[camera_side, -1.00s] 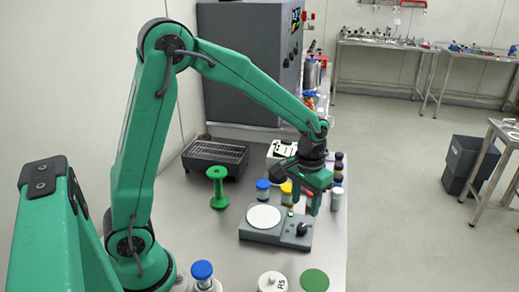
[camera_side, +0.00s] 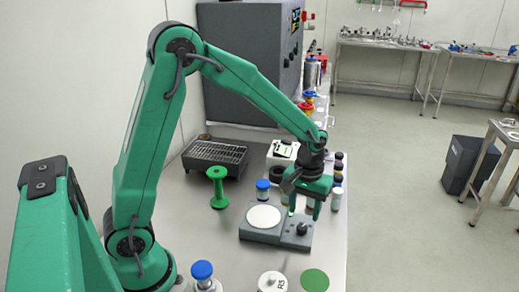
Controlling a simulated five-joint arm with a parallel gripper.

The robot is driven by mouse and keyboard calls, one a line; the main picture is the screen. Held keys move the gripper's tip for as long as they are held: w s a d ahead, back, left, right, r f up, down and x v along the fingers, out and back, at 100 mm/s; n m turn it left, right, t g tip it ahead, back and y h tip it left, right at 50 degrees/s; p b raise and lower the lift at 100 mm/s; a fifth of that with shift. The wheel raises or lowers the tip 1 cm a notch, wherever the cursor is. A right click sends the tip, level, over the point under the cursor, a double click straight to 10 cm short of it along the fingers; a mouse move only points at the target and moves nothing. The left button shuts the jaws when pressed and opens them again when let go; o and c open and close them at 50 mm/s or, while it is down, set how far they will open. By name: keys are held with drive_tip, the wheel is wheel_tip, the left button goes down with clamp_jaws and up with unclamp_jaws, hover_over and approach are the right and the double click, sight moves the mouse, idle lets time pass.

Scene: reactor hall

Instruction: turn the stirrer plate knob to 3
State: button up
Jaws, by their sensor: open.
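The stirrer plate (camera_side: 264,235) is a grey box with a round white top, standing on the steel table. Its dark knob (camera_side: 302,229) sits on the right part of the body. The number the knob points at is too small to read. My gripper (camera_side: 304,213) is open, with its green fingers pointing down just above and behind the knob. I cannot tell whether a finger touches it.
A blue-capped vial (camera_side: 262,190) stands behind the plate, and several capped vials (camera_side: 337,198) line the right table edge. A green spool (camera_side: 217,187) stands to the left. A blue-capped bottle (camera_side: 203,276), a white round item (camera_side: 272,282) and a green disc (camera_side: 314,280) are in front.

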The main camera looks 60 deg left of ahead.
sight(302, 226)
drive_tip(key=shift+f, duration=2.7)
drive_tip(key=c, duration=1)
